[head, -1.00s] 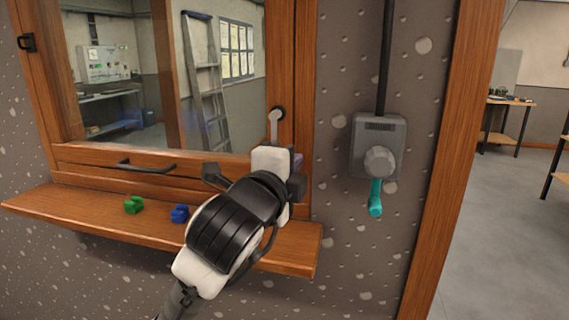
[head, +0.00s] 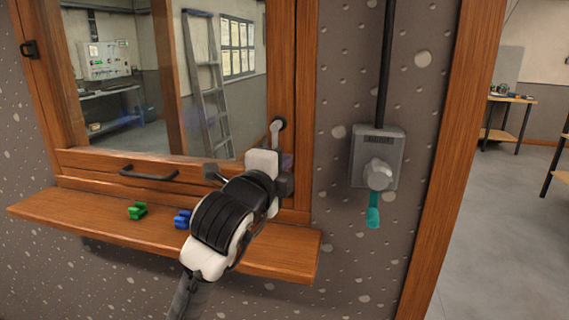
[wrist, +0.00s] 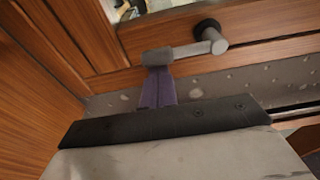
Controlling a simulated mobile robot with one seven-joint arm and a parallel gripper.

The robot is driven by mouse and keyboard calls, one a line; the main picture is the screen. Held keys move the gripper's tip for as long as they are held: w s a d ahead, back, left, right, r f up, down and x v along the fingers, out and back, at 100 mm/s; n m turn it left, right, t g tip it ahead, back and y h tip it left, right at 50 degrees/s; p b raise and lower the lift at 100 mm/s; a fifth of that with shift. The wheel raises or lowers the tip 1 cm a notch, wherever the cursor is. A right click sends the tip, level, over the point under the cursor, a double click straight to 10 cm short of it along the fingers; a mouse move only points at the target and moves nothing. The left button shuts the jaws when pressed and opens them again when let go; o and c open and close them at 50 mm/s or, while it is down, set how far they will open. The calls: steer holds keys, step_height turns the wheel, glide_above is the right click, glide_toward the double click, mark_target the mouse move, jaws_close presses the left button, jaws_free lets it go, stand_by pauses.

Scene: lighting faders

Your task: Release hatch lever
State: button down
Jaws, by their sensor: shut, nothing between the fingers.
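The hatch lever (head: 276,134) is a grey arm on a dark round pivot, on the right post of the wooden window frame. In the head view it hangs down from the pivot, its lower end hidden behind my gripper. The lever (wrist: 192,49) shows in the wrist view, running left from its pivot to a darker grey end. My gripper (wrist: 157,78) has purple fingers, shut with nothing between them, reaching up to that grey end. I cannot tell whether they touch it. In the head view the fingers are mostly hidden behind my wrist.
A black handle (head: 148,174) sits on the lower frame. A grey switch box (head: 364,148) with a teal lever (head: 373,212) is on the wall right of the window.

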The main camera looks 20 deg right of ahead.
steer(key=shift+w+a+f+m+b, duration=0.15)
steer(key=shift+w+a+m+b, duration=0.15)
steer(key=shift+m+b, duration=0.25)
steer(key=w+a+r+m+y+b, duration=0.1)
steer(key=w+a+r+m, duration=0.3)
steer(key=m, duration=0.7)
steer(key=shift+w+a+r+m+y, duration=0.15)
steer(key=shift+a+r+m+y, duration=0.3)
steer(key=shift+a, duration=0.8)
steer(key=shift+r, duration=0.15)
